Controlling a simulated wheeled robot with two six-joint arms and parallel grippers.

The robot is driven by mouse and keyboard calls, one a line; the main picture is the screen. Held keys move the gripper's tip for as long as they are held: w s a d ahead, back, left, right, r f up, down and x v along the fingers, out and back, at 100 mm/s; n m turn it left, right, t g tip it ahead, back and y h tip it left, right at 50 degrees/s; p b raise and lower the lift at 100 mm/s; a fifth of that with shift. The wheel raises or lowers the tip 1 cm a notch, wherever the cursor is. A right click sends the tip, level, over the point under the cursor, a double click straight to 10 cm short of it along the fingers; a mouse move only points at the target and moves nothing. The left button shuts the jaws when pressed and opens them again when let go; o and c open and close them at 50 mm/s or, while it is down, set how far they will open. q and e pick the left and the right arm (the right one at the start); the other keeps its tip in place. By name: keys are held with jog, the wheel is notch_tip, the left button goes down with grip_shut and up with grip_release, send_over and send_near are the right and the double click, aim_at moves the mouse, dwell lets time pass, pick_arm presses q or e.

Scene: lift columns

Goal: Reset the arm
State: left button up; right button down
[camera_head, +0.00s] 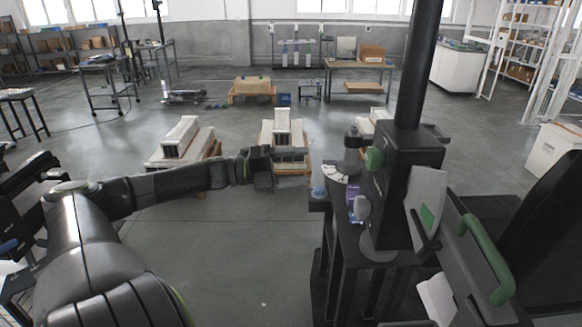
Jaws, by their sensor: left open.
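My left arm (170,184) reaches in from the left, stretched out to the right across the floor. Its gripper (298,162) is open, with its fingers pointing right, and nothing shows between them. In the picture it overlaps the middle pallet with white columns (282,125); the real gap between them is hard to judge. My right gripper is not in view.
A black workstation (398,170) with a tall post and green handle (485,260) stands close on the right. White columns also lie on a left pallet (184,138). A table (360,66) stands behind. Grey floor (235,240) is clear below my arm.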

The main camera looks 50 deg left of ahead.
pick_arm(q)
jog(key=shift+s+a, duration=0.45)
jog(key=shift+a, duration=0.05)
dwell(0.3)
